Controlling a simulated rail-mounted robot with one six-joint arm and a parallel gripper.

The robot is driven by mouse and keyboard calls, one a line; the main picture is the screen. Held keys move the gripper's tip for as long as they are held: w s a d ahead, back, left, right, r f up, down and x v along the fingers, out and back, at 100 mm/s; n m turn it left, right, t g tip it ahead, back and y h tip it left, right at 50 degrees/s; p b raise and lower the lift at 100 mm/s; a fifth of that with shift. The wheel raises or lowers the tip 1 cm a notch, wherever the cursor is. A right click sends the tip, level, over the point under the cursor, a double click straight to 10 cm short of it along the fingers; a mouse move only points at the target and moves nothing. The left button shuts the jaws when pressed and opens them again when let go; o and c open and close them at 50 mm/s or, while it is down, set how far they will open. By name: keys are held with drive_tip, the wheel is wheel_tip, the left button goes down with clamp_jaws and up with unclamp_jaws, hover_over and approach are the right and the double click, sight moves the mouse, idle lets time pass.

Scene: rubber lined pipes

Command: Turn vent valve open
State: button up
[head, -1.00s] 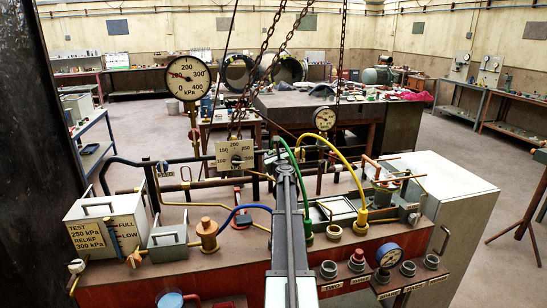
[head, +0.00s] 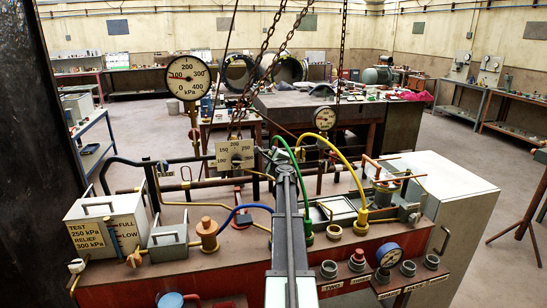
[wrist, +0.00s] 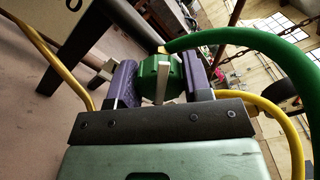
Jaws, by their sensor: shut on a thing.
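My gripper (wrist: 164,78) shows in the wrist view with its two purple fingers on either side of a green knob (wrist: 150,70), shut on it. A pale flat bar (wrist: 161,85) stands out from the knob's near face. A green hose (wrist: 235,37) runs right from beside the knob. I cannot tell for sure from its look that this knob is the vent valve. In the head view my arm reaches forward over the bench and hides the knob; the green hose (head: 299,172) curves down just right of the arm.
A large pressure gauge (head: 188,78) stands at the back left, its needle pointing left. A yellow hose (head: 350,167) arches to the right. A square dial plate (head: 228,155) is left of the arm. Chains (head: 268,50) hang behind. A grey test box (head: 105,225) sits at left.

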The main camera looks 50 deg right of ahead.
drive_tip(key=n, duration=0.4)
drive_tip(key=shift+n, duration=0.3)
drive_tip(key=n, duration=0.4)
drive_tip(key=shift+f, duration=0.1)
drive_tip(key=o, duration=0.9)
drive_tip(key=v, duration=1.1)
